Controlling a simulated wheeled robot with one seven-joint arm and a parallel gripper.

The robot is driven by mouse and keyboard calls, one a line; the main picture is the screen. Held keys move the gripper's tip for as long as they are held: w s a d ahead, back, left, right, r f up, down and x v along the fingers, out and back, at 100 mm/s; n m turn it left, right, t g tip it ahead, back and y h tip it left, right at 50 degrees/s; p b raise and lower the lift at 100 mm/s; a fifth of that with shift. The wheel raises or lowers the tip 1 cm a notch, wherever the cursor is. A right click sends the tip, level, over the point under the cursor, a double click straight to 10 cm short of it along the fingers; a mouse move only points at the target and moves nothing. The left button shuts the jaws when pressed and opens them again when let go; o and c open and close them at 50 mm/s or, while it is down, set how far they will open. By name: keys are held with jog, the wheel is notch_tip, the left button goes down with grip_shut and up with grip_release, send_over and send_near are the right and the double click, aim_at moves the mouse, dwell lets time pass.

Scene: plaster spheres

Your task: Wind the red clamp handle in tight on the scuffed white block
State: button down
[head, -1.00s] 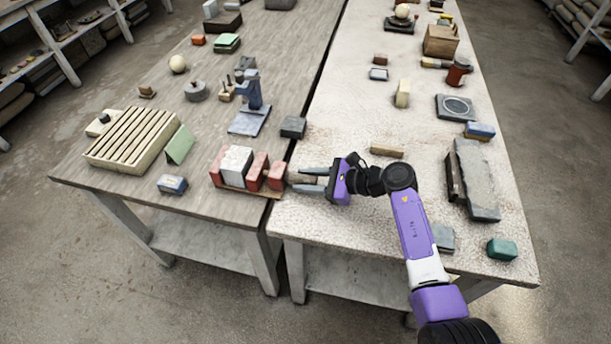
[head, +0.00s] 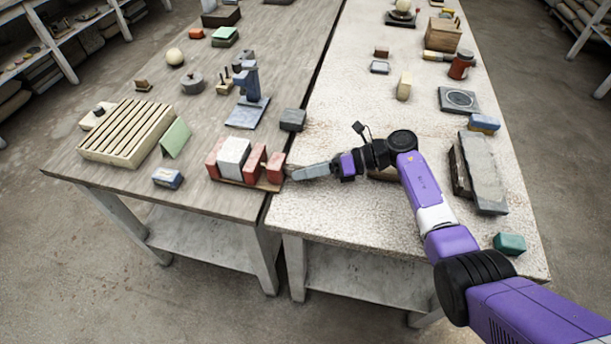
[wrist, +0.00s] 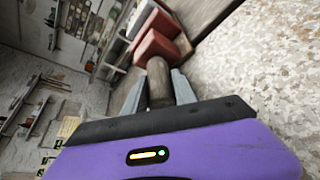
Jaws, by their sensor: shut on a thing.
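The red clamp (head: 276,167) sits at the near right corner of the grey wooden table. The scuffed white block (head: 233,157) stands between its left red jaw (head: 213,157) and its inner red jaw (head: 255,162). I cannot tell whether the inner jaw touches the block. The clamp's handle, a brownish-grey cylinder (wrist: 158,80), points out from the red end towards me. My gripper (head: 305,172) is shut on this handle, with one finger on each side in the wrist view (wrist: 158,90). The fingers hide the handle in the head view.
A dark grey block (head: 292,120) lies behind the clamp, and a blue-grey box (head: 168,178) lies to its left. A slatted rack (head: 128,131) and a green card (head: 175,138) stand farther left.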

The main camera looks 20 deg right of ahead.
jog(key=shift+f+m+g+y+b, duration=0.1)
jog(key=shift+m+g+y+b, duration=0.4)
jog(key=shift+m+b, duration=0.6)
jog(key=c, duration=1.3)
grip_release()
notch_tip(320, 180, up, 20)
